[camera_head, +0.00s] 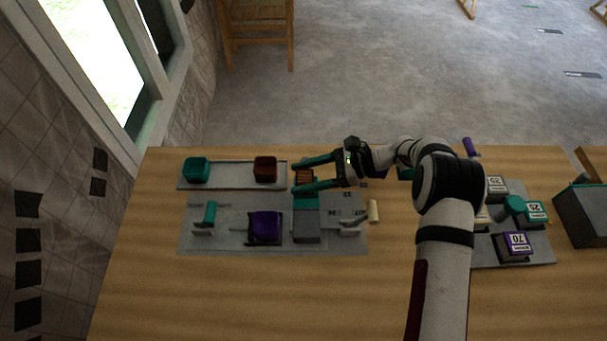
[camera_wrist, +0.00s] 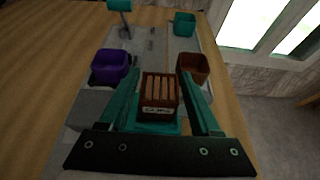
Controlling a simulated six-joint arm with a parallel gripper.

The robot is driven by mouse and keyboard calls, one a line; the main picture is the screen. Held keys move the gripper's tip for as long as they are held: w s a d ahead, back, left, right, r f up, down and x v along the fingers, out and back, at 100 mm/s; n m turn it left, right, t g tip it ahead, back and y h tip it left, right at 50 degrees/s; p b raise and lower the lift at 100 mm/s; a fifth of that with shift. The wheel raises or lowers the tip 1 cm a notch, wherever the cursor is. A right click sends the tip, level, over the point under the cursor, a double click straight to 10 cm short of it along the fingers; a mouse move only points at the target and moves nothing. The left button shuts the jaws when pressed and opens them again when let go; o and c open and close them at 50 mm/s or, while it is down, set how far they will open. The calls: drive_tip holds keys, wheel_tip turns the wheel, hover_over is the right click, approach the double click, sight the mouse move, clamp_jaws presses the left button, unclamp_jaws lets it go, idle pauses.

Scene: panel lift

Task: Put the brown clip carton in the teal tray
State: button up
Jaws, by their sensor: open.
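The brown clip carton (camera_head: 303,177) has a slatted top and a pale label on one side, seen in the wrist view (camera_wrist: 159,97). It appears to rest on a teal piece (camera_head: 306,203). My gripper (camera_head: 297,177) is open, with one teal finger on each side of the carton. The wrist view shows gaps between the fingers and the carton. The teal tray (camera_head: 196,168) stands at the back left, on the left end of a pale strip. It also shows at the top of the wrist view (camera_wrist: 184,24).
A brown tray (camera_head: 265,167) stands between the carton and the teal tray. A purple tray (camera_head: 265,226) is in front, near a teal-topped post (camera_head: 209,213) and a grey block (camera_head: 306,226). Labelled boxes (camera_head: 513,245) stand at the right. The front left table is clear.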

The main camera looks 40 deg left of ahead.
drive_tip(key=w+d+r+t+h, duration=0.1)
drive_tip(key=w+d+r, duration=0.3)
drive_tip(key=d+r, duration=0.15)
drive_tip(key=w+d+r+t, duration=0.1)
drive_tip(key=w+d+r, duration=0.35)
drive_tip(key=d, duration=0.25)
drive_tip(key=s+d+r+n+t+h, duration=0.2)
drive_tip(key=s+d+r, duration=0.55)
drive_tip(key=d, duration=0.25)
drive_tip(key=s+d+f+n+t+h, duration=0.1)
drive_tip(key=s+d+t+h, duration=0.3)
drive_tip(key=s+d, duration=1)
drive_tip(key=shift+s+d+f+t+h, duration=0.35)
drive_tip(key=shift+s+f+t, duration=0.25)
drive_tip(key=shift+s, duration=0.1)
